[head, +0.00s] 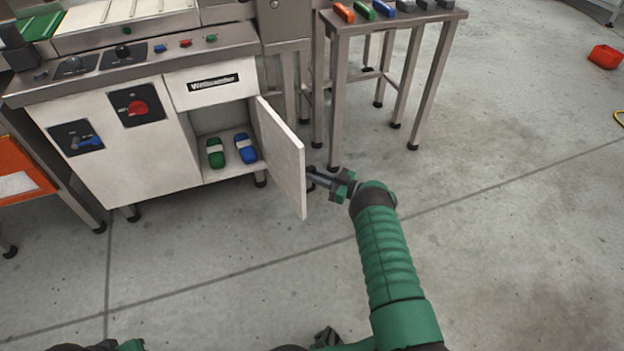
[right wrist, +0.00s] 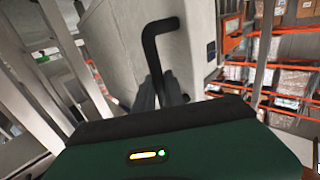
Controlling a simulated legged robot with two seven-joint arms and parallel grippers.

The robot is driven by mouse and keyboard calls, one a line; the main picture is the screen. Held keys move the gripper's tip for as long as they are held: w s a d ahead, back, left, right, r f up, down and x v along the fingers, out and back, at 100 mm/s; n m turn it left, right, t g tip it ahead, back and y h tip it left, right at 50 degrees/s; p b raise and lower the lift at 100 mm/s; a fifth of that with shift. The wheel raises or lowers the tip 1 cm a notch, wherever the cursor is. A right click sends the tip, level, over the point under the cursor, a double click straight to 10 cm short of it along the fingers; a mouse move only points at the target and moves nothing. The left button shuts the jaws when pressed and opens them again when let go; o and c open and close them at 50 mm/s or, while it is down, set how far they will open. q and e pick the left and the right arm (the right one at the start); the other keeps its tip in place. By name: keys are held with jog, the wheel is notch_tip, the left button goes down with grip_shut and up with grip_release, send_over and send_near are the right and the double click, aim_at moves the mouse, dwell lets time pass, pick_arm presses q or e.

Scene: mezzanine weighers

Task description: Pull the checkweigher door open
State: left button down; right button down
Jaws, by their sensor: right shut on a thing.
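The checkweigher (head: 120,140) stands at the left in the head view. Its white door (head: 281,155) is swung out from the cabinet, hinged on the right side of the opening. My right gripper (head: 318,178) is at the outer face of the door, near its free edge. The right wrist view shows a black bar handle (right wrist: 158,42) on a pale panel, with my right gripper's fingers (right wrist: 162,92) shut on its lower part. The grip itself is hidden in the head view. My left gripper is not clearly visible.
Inside the cabinet are a green item (head: 215,152) and a blue item (head: 246,148). A metal table (head: 400,18) with several coloured blocks stands behind the door. An orange-shelved stand (head: 22,172) is at the left. The floor in front is clear. A red bin (head: 605,57) lies far right.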

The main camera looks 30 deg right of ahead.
dwell(0.3)
jog(key=c, duration=1.4)
grip_release()
jog(key=p+v, duration=0.6)
jog(key=v, duration=1)
jog(key=shift+s+d, duration=0.15)
jog(key=shift+s, duration=0.2)
jog(key=shift+f, duration=0.1)
